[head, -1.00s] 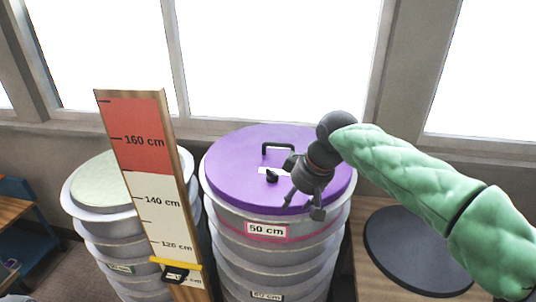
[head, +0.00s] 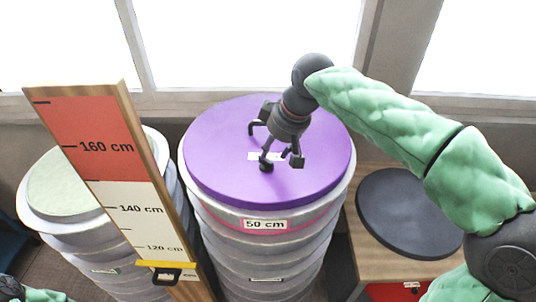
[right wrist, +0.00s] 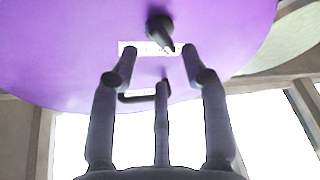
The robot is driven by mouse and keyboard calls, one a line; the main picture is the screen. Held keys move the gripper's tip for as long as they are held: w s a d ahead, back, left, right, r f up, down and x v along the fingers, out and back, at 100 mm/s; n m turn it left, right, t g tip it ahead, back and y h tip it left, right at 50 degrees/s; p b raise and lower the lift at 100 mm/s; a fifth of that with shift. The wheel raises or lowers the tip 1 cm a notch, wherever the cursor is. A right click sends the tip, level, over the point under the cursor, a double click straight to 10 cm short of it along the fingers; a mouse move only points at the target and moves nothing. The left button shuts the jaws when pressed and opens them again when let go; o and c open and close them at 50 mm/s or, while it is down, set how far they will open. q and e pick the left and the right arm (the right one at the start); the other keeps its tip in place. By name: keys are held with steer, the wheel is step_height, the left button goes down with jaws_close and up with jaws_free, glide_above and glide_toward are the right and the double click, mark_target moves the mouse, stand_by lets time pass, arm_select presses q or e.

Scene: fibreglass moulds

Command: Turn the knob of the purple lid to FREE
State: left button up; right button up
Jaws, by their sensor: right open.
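The purple lid (head: 225,175) lies on top of a tall grey stack with a 50 cm label. Its small black knob (head: 266,166) sits beside a white label strip (right wrist: 150,48), whose lettering I cannot read. The knob also shows in the right wrist view (right wrist: 160,30), its pointed end towards the strip. A black bar handle (right wrist: 138,97) is on the lid, partly behind my fingers. My right gripper (head: 281,158) is open and empty over the lid, close to the knob; its fingers (right wrist: 159,62) are spread, with the knob beyond their tips. My left gripper is out of view.
A height board (head: 110,170) with a yellow slider (head: 168,265) stands left of the stack. Behind it is another stack with a pale green top (head: 65,185). A dark round disc (head: 410,215) lies on a wooden table at right. Windows are behind.

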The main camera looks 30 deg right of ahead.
mark_target(269, 159)
steer(key=x, duration=0.4)
steer(key=shift+w, duration=0.15)
steer(key=shift+a+f, duration=0.1)
steer(key=shift+f, duration=0.3)
steer(key=shift+w+f, duration=0.15)
steer(key=shift+w, duration=0.05)
steer(key=shift+s, duration=0.1)
jaws_close()
